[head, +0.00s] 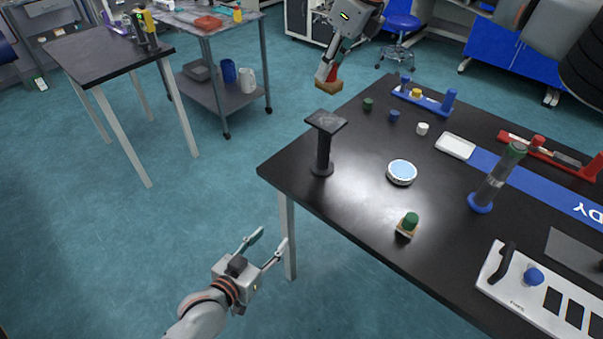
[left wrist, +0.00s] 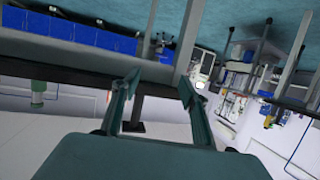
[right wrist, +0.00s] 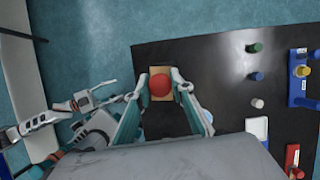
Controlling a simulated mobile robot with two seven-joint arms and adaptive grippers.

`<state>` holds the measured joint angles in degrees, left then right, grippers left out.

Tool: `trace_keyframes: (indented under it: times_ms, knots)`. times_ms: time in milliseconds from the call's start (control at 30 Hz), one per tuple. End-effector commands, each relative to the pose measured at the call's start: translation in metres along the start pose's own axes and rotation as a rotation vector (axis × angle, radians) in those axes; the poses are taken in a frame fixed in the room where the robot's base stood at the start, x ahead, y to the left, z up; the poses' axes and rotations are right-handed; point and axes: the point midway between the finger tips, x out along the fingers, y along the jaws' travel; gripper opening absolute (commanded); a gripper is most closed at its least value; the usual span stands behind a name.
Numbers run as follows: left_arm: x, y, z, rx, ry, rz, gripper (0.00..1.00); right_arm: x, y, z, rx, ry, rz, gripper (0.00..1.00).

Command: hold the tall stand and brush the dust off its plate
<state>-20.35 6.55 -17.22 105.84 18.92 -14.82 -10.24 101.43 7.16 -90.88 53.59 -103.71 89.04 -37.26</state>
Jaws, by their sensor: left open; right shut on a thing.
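The tall black stand (head: 323,150) is upright near the left corner of the black table, with a flat square plate (head: 326,121) on top. The plate's top looks greyish and mottled. In the left wrist view the stand (left wrist: 137,110) appears upside down between the fingers, some way off. My left gripper (head: 271,242) is open and empty, off the table's near left edge, apart from the stand. My right gripper (head: 331,71) is shut on a brush with a red knob (right wrist: 160,87) and a tan block (head: 329,86), beyond the stand and clear of it.
On the black table (head: 350,210) are a round blue-topped dish (head: 402,172), a green-knobbed block (head: 408,226), a tube on a blue base (head: 495,178) and small cylinders (head: 394,116). A white panel (head: 535,295) lies at the right.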

Motion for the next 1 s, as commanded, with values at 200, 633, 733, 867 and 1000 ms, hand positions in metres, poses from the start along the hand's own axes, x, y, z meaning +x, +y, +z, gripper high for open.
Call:
trace_keyframes:
  times_ms: [200, 633, 733, 867, 1000]
  knots:
    - [0.060, 0.016, -0.093, -0.009, 0.185, 0.067, 0.44, 0.000, 0.000, 0.000, -0.001, 0.000, 0.000, 0.06]
    - [0.100, 0.029, -0.163, 0.049, 0.315, 0.094, 0.44, 0.000, 0.000, 0.000, -0.001, 0.000, 0.000, 0.06]
    - [0.110, 0.031, -0.166, 0.050, 0.316, 0.094, 0.44, 0.000, 0.000, 0.000, -0.001, 0.000, 0.000, 0.06]
    - [0.131, 0.033, -0.173, 0.050, 0.316, 0.094, 0.44, 0.000, 0.000, 0.000, -0.001, 0.000, 0.000, 0.06]
    - [0.155, 0.036, -0.181, 0.050, 0.316, 0.094, 0.44, 0.000, 0.000, 0.000, -0.001, 0.000, 0.000, 0.06]
